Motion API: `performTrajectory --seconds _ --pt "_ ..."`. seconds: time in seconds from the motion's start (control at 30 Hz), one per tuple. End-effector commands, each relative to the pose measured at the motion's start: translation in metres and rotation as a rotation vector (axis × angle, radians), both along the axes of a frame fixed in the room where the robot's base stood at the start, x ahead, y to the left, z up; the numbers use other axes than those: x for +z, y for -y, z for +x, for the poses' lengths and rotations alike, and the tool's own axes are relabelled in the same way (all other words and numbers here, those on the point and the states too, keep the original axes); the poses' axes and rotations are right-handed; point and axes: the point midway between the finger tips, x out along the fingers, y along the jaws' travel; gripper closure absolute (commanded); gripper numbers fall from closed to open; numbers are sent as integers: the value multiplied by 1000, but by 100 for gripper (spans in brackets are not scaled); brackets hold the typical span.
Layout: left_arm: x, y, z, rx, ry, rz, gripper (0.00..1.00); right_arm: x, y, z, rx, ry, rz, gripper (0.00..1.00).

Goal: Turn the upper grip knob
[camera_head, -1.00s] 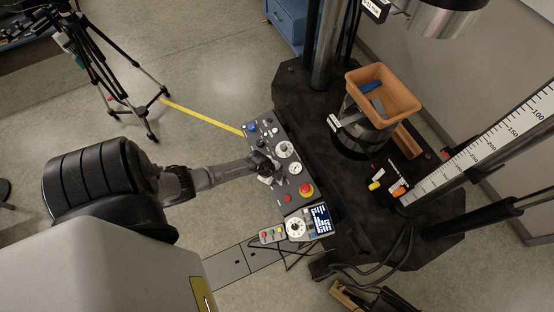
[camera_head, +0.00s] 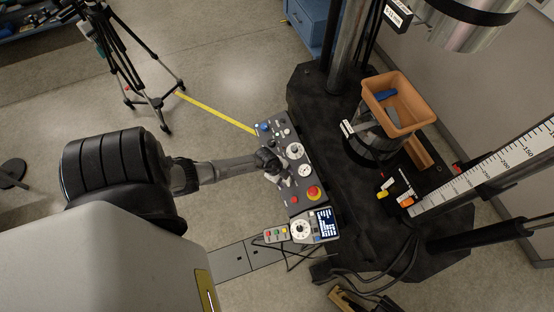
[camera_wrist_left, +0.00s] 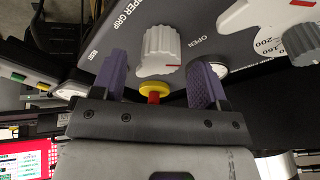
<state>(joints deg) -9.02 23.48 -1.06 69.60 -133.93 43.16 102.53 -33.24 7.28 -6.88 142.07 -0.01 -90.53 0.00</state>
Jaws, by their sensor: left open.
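The upper grip knob (camera_wrist_left: 160,50) is a pale, ribbed knob on a dark grey panel (camera_wrist_left: 225,40), with "UPPER GRIP" lettering beside it and "OPEN" to its right. My left gripper (camera_wrist_left: 158,64) has purple fingers spread apart, one to each side of the knob in the left wrist view. The knob shows between and just beyond the fingertips. I cannot tell whether either finger touches it. In the head view, my left gripper (camera_head: 274,164) is over the left edge of the control panel (camera_head: 300,189), and the knob is not clearly distinguishable there. My right gripper is out of view.
A red emergency button (camera_head: 313,192) and a handset (camera_head: 301,229) with a screen lie nearby. The black machine base (camera_head: 330,135) carries an orange bin (camera_head: 412,115). Open floor lies left of the panel.

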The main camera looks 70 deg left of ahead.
Motion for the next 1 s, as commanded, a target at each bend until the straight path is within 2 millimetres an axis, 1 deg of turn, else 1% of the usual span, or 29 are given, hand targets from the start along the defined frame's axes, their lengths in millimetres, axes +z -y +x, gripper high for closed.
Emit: performTrajectory --seconds 0.03,0.2,0.3,0.5,0.7,1.0 --pt "13 -2 -5 -1 -1 2 33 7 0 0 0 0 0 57" --pt "44 -9 -18 -1 1 2 33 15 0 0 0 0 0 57" --pt "61 -12 -25 -1 1 2 33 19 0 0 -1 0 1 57" --pt "88 -17 -36 0 1 0 33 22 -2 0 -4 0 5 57" --pt "102 -21 -42 0 1 0 33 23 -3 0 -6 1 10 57" --pt "106 -21 -43 1 0 0 33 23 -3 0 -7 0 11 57"
